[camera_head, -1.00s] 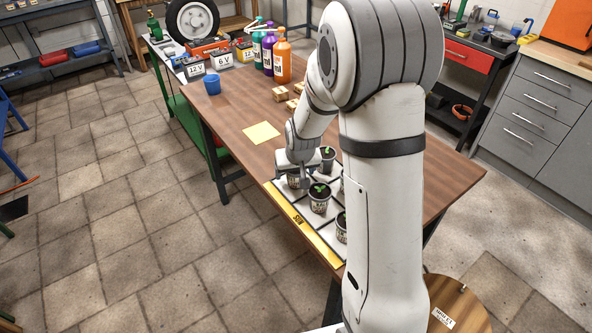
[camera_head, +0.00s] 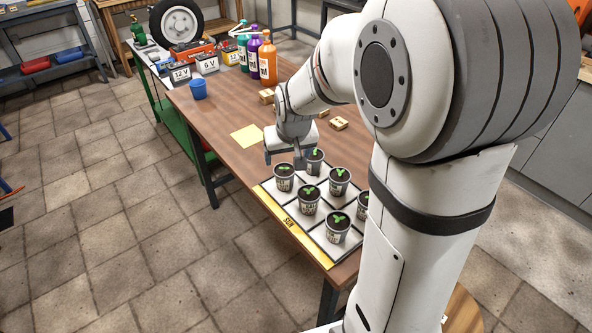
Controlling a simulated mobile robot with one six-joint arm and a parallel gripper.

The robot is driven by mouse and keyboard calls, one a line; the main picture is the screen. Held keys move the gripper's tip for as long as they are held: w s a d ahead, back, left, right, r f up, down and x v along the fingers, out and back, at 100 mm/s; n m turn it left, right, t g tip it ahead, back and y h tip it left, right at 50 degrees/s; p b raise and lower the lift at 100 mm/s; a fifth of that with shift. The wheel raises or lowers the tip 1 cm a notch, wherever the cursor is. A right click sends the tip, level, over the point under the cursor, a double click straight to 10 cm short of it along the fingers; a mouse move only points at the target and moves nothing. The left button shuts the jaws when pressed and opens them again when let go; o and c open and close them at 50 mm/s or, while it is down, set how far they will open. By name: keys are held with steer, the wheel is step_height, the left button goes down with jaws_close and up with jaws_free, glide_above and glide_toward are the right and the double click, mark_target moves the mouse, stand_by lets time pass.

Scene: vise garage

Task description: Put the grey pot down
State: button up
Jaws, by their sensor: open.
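Several small grey pots with green seedlings stand upright on a white grid board (camera_head: 266,189) with dark lines. One grey pot (camera_head: 284,179) is at the board's left corner, just below my gripper in the picture. Another pot (camera_head: 314,161) is at the far corner, partly close behind a finger. Others are the middle pot (camera_head: 308,201), the right pot (camera_head: 339,182), the near pot (camera_head: 337,228) and one partly hidden by my arm (camera_head: 361,206). Which one the task means I cannot tell. My gripper (camera_head: 285,158) is open and empty, its fingers above the pots' far side.
A yellow strip marked SUN (camera_head: 290,222) edges the board. The table is clear around the sheet.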

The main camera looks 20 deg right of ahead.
steer(key=s+r+g, duration=0.1)
steer(key=s+r, duration=0.1)
steer(key=s, duration=0.8)
steer(key=s+r+g, duration=0.1)
steer(key=s+r, duration=0.1)
steer(key=s, duration=0.9)
steer(key=shift+d+r, duration=0.15)
steer(key=shift+d, duration=0.05)
